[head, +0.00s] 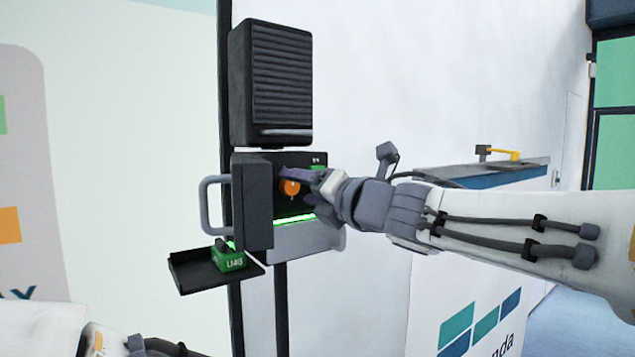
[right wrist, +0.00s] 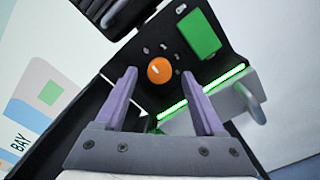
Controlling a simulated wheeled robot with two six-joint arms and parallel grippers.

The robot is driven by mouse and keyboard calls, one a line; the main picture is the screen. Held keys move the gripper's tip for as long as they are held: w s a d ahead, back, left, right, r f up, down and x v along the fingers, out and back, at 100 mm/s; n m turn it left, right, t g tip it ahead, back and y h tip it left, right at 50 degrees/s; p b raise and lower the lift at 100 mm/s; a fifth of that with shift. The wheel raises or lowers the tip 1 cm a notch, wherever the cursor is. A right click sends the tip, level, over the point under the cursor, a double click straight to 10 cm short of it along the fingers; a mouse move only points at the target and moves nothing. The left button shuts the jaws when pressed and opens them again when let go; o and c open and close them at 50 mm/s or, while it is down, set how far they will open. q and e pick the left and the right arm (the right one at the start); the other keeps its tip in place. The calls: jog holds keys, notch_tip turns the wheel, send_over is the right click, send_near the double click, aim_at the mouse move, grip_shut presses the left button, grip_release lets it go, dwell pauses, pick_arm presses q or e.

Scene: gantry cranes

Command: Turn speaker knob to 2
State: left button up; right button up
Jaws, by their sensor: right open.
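The orange round knob (head: 290,187) sits on a dark panel inside an open box, below the black ribbed speaker (head: 271,75). In the right wrist view the knob (right wrist: 160,70) shows beyond and between my fingertips, with small marks around it too blurred to read. My right gripper (head: 296,175) reaches in from the right, open and empty, its purple fingers in front of the panel. In the right wrist view the gripper (right wrist: 159,74) has its fingers spread wide, with the knob apart from both. My left gripper is out of view.
The box's dark door (head: 252,203) with a grey handle (head: 207,205) stands open to the left. A small tray (head: 190,272) holds a green block (head: 229,259) below. A green display (right wrist: 200,34) and a lit green strip (right wrist: 171,111) border the knob.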

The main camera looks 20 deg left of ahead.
aim_at(288, 186)
jog(key=shift+x, duration=1.3)
grip_shut()
